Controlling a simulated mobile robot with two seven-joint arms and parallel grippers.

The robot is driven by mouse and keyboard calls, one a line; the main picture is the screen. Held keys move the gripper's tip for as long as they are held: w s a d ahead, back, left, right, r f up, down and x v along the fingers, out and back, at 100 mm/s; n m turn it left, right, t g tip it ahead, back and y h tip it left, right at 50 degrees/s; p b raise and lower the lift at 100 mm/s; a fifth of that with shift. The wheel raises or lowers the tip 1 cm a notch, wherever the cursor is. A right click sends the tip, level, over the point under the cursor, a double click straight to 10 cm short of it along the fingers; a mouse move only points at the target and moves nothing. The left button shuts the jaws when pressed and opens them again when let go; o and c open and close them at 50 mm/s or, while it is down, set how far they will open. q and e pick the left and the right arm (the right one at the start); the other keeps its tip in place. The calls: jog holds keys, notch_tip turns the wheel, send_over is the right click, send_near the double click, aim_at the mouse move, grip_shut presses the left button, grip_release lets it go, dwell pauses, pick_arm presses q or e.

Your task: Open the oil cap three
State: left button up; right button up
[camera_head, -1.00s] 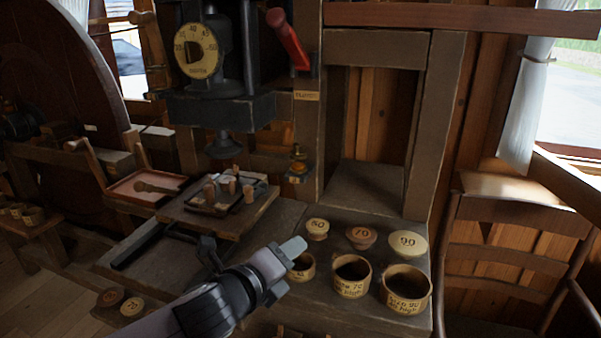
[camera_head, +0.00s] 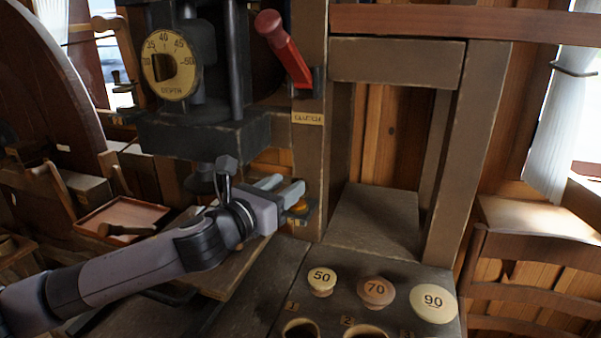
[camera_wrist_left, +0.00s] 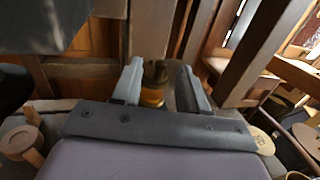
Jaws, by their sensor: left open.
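The oiler (camera_head: 301,206), a small brass and amber fitting, sits at the foot of the wooden post below the clutch lever. In the head view it is partly hidden behind my left gripper (camera_head: 286,187). In the left wrist view, the amber oiler body (camera_wrist_left: 152,97) with a dark brownish top (camera_wrist_left: 156,74) shows between the two fingers of the left gripper (camera_wrist_left: 161,68). The fingers are open, one on each side of it, with visible gaps. I cannot tell whether its top is a separate cap. My right gripper is not in view.
The red clutch lever (camera_head: 284,47) and depth dial (camera_head: 170,67) are above. Round knobs marked 50 (camera_head: 322,281), 70 (camera_head: 376,291) and 90 (camera_head: 433,303) stand on the bench at right. A tray (camera_head: 125,220) lies left. The recess behind the knobs (camera_head: 375,222) is clear.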

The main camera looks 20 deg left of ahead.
aim_at(293, 182)
pick_arm(q)
jog(key=shift+p+x, duration=0.35)
jog(key=shift+x, duration=2.65)
jog(key=shift+d, duration=0.1)
grip_shut()
